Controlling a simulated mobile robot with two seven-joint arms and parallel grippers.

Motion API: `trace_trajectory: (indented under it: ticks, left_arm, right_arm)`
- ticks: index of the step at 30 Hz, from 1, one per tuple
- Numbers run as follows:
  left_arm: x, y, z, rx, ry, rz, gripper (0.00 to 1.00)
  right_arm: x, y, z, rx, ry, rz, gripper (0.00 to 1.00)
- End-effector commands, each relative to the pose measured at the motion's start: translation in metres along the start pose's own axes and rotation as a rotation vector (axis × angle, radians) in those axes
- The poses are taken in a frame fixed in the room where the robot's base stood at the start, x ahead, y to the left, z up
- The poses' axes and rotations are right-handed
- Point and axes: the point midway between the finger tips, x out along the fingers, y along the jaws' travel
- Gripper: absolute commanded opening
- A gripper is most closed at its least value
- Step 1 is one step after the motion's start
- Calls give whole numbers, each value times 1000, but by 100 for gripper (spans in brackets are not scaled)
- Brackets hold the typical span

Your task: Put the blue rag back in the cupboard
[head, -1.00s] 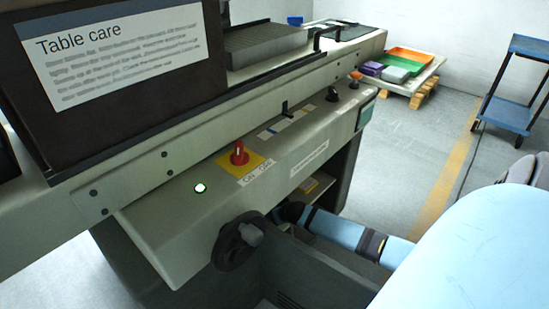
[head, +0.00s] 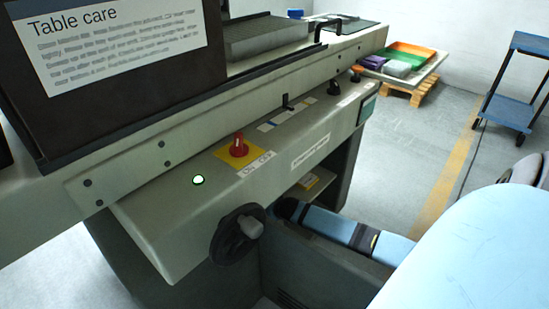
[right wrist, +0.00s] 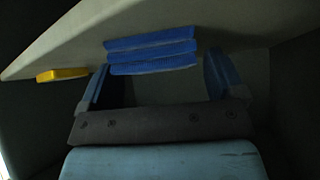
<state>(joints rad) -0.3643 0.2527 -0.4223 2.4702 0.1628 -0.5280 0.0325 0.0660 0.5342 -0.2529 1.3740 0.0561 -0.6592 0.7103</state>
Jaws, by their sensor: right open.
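In the right wrist view, a folded blue rag (right wrist: 150,52) in several layers lies on a pale shelf surface (right wrist: 60,50) inside a dark space. My right gripper (right wrist: 158,68) is open, its two blue fingers on either side of the rag. I cannot tell whether they touch it. In the head view my right arm reaches into the open cupboard (head: 333,185) under the machine's control panel, and its gripper is hidden there. My left gripper is not in view.
A yellow item (right wrist: 62,74) lies left of the rag. The machine has a red knob (head: 238,146) and a black handwheel (head: 236,234) close to the cupboard. A dark panel (head: 315,268) stands in front of the opening. A blue trolley (head: 510,85) stands far right; the floor between is clear.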

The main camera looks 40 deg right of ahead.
Motion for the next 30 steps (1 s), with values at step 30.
trace_trajectory:
  ticks: [30]
  left_arm:
    - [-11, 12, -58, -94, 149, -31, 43]
  right_arm:
    - [-121, 0, -1, 0, 0, 1, 88]
